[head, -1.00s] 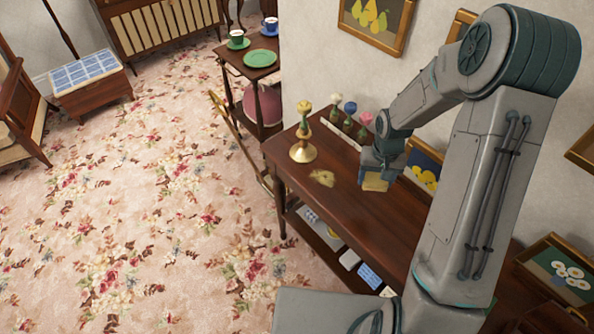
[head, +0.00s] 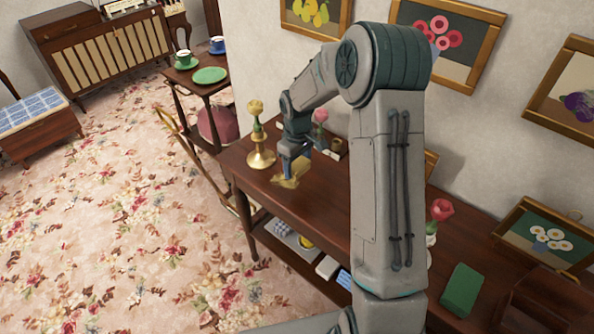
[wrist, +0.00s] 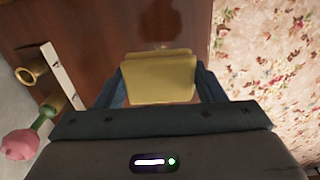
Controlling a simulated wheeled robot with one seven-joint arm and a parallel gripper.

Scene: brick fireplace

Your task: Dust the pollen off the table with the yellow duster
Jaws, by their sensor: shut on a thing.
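My gripper (head: 291,166) is shut on the yellow duster (wrist: 158,78), which fills the space between its fingers in the wrist view. In the head view the gripper points down at the far end of the dark wooden table (head: 328,196), with the duster low at the tabletop just right of the brass candlestick (head: 260,158). Firm contact with the wood cannot be told. The rest of the patch is hidden or merges with the duster.
A red flower (head: 440,210), a green box (head: 461,290) and a framed daisy picture (head: 548,238) stand at the near end. A side table (head: 205,78) with cups is beyond.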

